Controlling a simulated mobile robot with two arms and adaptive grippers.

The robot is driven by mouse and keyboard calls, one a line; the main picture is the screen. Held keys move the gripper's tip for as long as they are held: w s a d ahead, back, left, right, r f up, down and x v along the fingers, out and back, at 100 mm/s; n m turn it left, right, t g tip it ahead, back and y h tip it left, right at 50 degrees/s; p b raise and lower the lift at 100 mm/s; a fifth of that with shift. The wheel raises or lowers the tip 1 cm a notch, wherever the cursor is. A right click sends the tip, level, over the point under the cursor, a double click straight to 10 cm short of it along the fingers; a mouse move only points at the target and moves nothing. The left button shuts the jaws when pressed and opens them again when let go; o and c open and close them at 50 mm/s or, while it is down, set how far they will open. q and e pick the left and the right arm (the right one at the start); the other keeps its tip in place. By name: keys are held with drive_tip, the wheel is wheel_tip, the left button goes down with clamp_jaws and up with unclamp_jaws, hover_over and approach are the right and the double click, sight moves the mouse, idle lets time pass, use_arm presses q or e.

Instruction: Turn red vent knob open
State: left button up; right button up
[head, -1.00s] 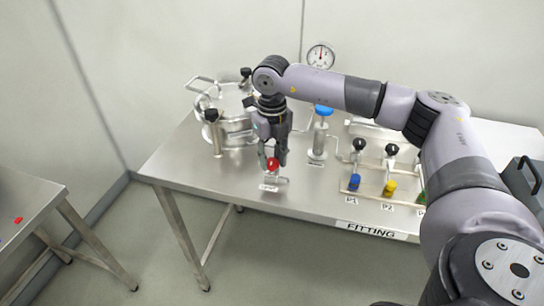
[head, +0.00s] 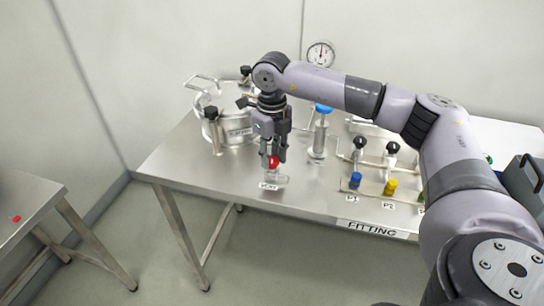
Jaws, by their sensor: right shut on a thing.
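The red vent knob (head: 273,162) sits on a small metal fitting near the front edge of the steel table, above a small label (head: 268,186). My right gripper (head: 273,156) reaches down from above, and its fingers are shut on the red knob. The fingers partly cover the knob. I cannot tell from this view how far the knob is turned. My left gripper is not in view.
A steel vessel with clamps (head: 232,130) stands left of the gripper. A blue-topped cylinder (head: 320,135) and a gauge (head: 320,54) are behind right. Valves with blue and yellow parts (head: 390,186) stand right. A side table (head: 25,200) is at left.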

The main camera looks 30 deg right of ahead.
drive_tip(key=n+b, duration=0.1)
drive_tip(key=n, duration=0.5)
drive_tip(key=shift+b, duration=0.35)
drive_tip(key=n, duration=0.4)
drive_tip(key=shift+b, duration=0.4)
drive_tip(key=n, duration=0.3)
drive_tip(key=shift+n+b, duration=0.3)
drive_tip(key=n, duration=0.4)
drive_tip(key=shift+n+b, duration=0.3)
drive_tip(key=shift+b, duration=0.05)
drive_tip(key=n, duration=0.4)
drive_tip(key=shift+r+n, duration=0.1)
drive_tip(key=shift+n, duration=0.2)
drive_tip(key=o, duration=1.2)
drive_tip(key=shift+c, duration=0.2)
